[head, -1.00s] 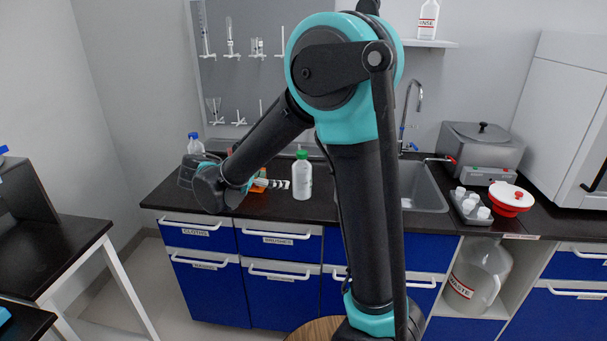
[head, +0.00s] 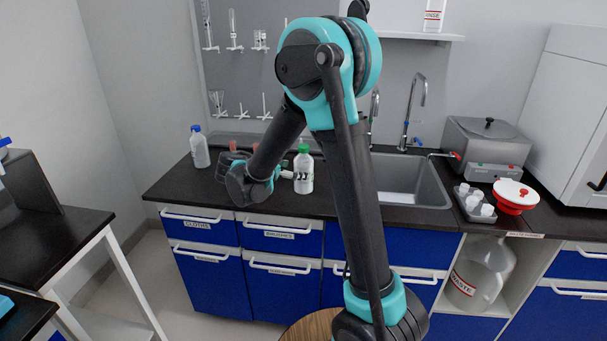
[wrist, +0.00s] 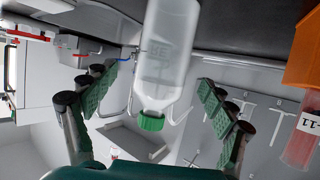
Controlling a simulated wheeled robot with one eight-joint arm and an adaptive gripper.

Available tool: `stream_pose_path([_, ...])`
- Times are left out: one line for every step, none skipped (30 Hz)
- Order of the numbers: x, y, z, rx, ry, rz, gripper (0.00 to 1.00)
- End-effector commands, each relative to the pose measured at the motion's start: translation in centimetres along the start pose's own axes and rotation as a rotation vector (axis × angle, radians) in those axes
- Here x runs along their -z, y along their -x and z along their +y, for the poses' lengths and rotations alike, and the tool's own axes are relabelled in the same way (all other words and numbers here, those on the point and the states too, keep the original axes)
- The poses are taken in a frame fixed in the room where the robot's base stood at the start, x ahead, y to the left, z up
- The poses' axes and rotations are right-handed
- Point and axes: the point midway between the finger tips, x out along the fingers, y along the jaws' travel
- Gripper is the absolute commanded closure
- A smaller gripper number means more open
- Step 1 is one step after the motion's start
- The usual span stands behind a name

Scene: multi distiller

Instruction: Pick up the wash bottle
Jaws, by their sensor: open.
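The wash bottle (head: 303,172) is a whitish bottle with a green cap, upright on the black counter left of the sink. In the wrist view, the wash bottle (wrist: 168,50) appears upside down, with its cap toward my palm and faint lettering on its side. My gripper (head: 289,175) is open at the left side of the bottle in the head view. In the wrist view, my gripper's (wrist: 166,78) two green-padded fingers stand on either side of the bottle with gaps. I cannot tell how deep the bottle is between the pads.
A blue-capped bottle (head: 200,148) stands left. An orange block (wrist: 303,55) with a reddish tube (wrist: 302,135) is close on the right in the wrist view. The sink (head: 412,182) and its faucet (head: 408,115) lie right. A pegboard (head: 240,70) is behind.

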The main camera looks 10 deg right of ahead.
Motion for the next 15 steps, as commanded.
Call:
stream_pose_path([0.0, -0.2, 0.0, -0.001, 0.0, 0.0, 0.16])
stream_pose_path([0.0, -0.3, 0.0, -0.001, 0.0, 0.0, 0.16])
stream_pose_path([0.0, -0.6, 0.0, -0.001, -0.001, 0.0, 0.16])
stream_pose_path([0.0, -0.9, -0.1, -0.002, -0.001, 0.0, 0.16])
stream_pose_path([0.0, -1.2, -0.1, -0.002, -0.001, 0.0, 0.16])
stream_pose_path([0.0, -1.8, -0.1, -0.002, -0.002, 0.0, 0.16])
stream_pose_path([0.0, -2.2, -0.2, -0.003, -0.001, 0.0, 0.16])
stream_pose_path([0.0, -2.7, -0.2, -0.003, -0.001, 0.0, 0.16])
stream_pose_path([-0.1, -3.3, -0.2, -0.003, -0.001, 0.0, 0.16])
stream_pose_path([0.0, -3.8, -0.2, -0.003, -0.001, 0.0, 0.16])
stream_pose_path([0.0, -4.2, -0.2, -0.003, -0.001, 0.0, 0.16])
stream_pose_path([-0.1, -4.6, -0.2, -0.002, -0.001, 0.0, 0.16])
stream_pose_path([0.0, -4.9, -0.3, -0.002, -0.001, 0.0, 0.16])
stream_pose_path([0.0, -5.1, -0.3, -0.002, -0.001, 0.0, 0.16])
stream_pose_path([0.0, -5.2, -0.3, -0.001, 0.0, 0.0, 0.16])
